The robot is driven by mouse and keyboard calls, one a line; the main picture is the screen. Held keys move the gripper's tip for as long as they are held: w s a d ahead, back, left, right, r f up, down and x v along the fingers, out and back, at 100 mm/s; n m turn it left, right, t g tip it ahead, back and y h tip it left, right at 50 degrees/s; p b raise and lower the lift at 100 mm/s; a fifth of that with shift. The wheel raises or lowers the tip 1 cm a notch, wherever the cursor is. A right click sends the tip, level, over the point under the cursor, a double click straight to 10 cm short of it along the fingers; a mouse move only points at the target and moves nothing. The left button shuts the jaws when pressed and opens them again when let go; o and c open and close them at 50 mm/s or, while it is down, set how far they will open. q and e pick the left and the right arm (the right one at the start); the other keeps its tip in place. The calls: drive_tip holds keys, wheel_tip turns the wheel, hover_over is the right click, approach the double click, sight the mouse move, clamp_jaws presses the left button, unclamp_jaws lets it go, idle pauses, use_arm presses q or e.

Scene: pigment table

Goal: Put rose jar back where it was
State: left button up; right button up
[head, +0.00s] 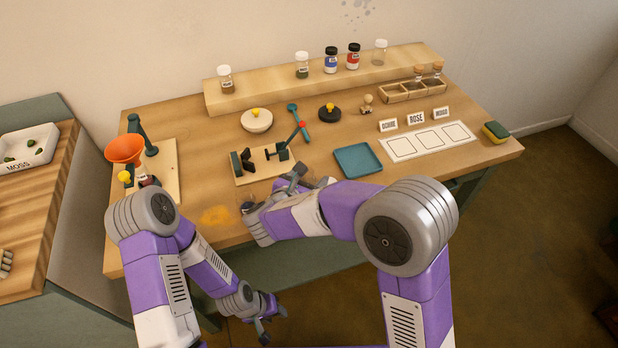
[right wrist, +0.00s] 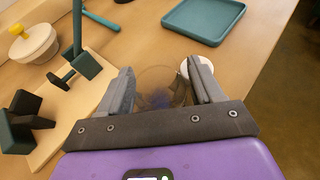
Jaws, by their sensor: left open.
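My right gripper (right wrist: 163,88) has its two grey fingers on either side of a clear glass jar (right wrist: 158,76) with a faint bluish-purple patch low in it. The fingers look closed against its sides. No label on it can be read, so I cannot tell if it is the rose jar. A white round thing (right wrist: 197,67), perhaps a lid, shows behind the right finger. In the head view my right gripper (head: 292,181) is low over the table's front, left of the blue tray. My left gripper (head: 268,322) is open and empty, below the table's front edge. The ROSE card (head: 416,119) stands at the right.
The blue tray (head: 358,160) and a clamp board (head: 250,178) flank my right gripper. An orange funnel (head: 124,149) stands left.

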drive_tip(key=shift+o, duration=0.8)
drive_tip(key=shift+r, duration=0.2)
drive_tip(key=p+v, duration=0.3)
drive_tip(key=v, duration=0.9)
